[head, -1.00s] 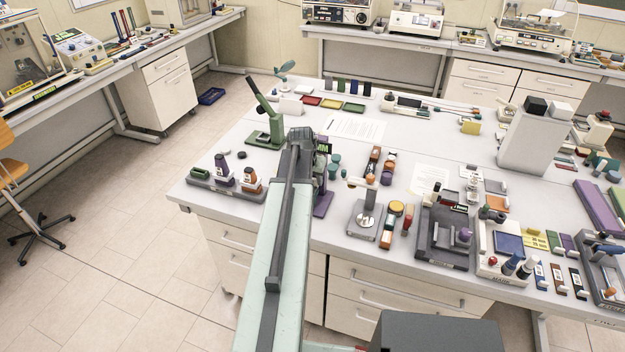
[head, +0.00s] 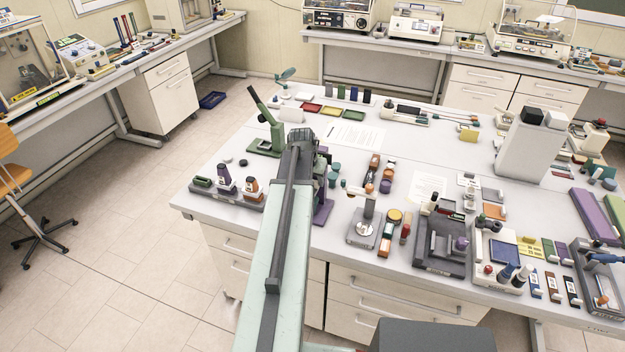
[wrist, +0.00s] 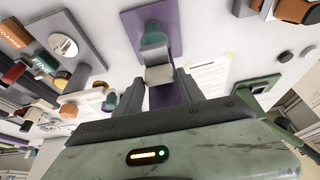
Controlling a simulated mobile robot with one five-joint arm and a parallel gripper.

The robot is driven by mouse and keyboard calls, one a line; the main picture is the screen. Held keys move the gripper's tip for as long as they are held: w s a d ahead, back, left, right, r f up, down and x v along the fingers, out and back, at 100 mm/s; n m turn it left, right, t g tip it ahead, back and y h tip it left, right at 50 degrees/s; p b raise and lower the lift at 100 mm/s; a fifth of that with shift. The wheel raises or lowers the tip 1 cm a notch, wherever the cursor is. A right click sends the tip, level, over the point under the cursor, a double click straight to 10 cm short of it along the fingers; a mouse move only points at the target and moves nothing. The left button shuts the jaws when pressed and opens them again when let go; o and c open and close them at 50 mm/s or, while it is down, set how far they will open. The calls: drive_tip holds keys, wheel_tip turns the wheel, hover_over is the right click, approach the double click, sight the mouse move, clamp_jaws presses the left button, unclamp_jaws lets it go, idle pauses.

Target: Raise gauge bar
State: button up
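A purple stand (wrist: 190,30) with a teal-grey upright part and a light grey block (wrist: 159,75) lies straight ahead of my gripper (wrist: 160,80) in the wrist view. The two dark fingers stand on either side of the block, with narrow gaps visible, so the gripper looks open. Which part is the gauge bar is unclear from the frames. In the head view the purple stand (head: 323,211) is partly hidden behind my arm, and the fingertips are hidden there.
A grey gauge stand (head: 362,236) with a silver disc and a pale bar with an orange knob is right of the stand. A green press (head: 265,143) stands behind left, and a tray of bottles (head: 232,200) lies left. The back middle of the table holds paper sheets.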

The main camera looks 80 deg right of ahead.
drive_tip(key=shift+o, duration=0.9)
drive_tip(key=p+v, duration=0.7)
drive_tip(key=shift+r, duration=0.4)
drive_tip(key=shift+a, duration=0.15)
